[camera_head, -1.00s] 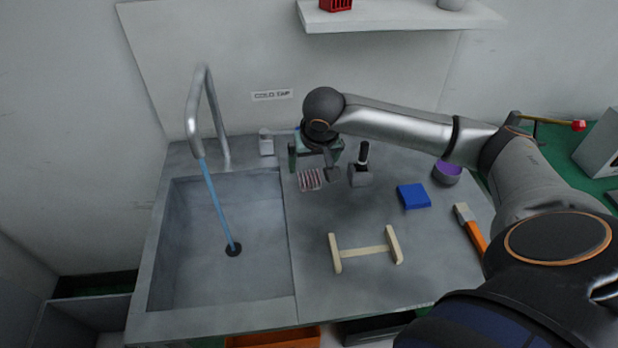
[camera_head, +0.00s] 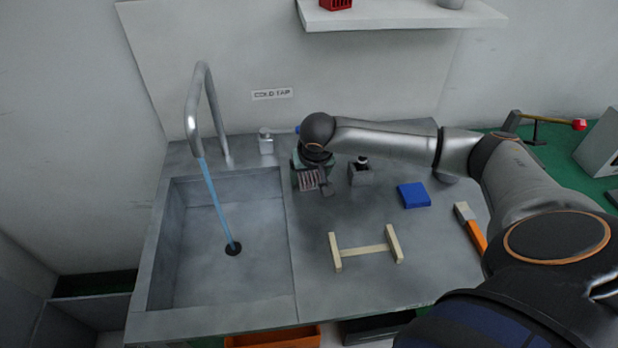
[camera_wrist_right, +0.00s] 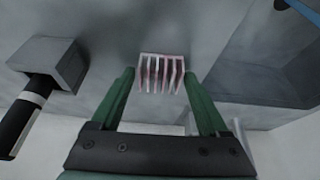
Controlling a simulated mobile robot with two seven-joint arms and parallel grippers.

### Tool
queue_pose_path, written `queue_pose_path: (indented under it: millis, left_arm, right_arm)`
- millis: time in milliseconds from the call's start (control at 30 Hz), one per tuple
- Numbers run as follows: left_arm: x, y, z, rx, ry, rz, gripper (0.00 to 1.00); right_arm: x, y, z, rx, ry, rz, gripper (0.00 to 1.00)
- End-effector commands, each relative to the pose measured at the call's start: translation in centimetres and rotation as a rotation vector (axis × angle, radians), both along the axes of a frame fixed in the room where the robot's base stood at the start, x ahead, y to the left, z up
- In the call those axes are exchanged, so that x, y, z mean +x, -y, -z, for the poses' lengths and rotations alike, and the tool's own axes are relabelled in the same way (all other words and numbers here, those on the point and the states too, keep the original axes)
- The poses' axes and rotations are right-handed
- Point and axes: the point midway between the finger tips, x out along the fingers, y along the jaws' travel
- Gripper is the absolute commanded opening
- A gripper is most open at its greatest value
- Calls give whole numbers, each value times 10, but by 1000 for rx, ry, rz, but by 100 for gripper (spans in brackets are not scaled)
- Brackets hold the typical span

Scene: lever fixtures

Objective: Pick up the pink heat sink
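The pink heat sink (camera_head: 308,180), a small finned block, lies on the grey counter just right of the sink. My right gripper (camera_head: 311,186) is over it, pointing down, and partly covers it in the head view. In the right wrist view the heat sink (camera_wrist_right: 161,73) sits between and just beyond the tips of the two green fingers of my right gripper (camera_wrist_right: 158,88). The fingers are open, with a gap on each side of the block. My left gripper is not in view.
A mallet (camera_head: 360,176) stands close to the right of the gripper. The sink (camera_head: 170,250) with running water is to the left. A blue block (camera_head: 413,195), a brush (camera_head: 470,227) and a wooden H-shaped piece (camera_head: 362,250) lie on the counter. A shelf (camera_head: 400,17) hangs above.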

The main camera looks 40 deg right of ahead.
Motion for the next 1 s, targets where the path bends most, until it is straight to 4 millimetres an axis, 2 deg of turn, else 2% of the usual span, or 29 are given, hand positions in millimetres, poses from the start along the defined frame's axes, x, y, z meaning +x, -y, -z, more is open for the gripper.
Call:
queue_pose_path:
  millis: [67,600,1000]
  left_arm:
    - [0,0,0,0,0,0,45]
    - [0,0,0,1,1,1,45]
    - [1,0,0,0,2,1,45]
  right_arm:
    - [0,0,0,0,0,0,68]
    - [0,0,0,0,0,0,8]
    - [1,0,-7,0,2,1,6]
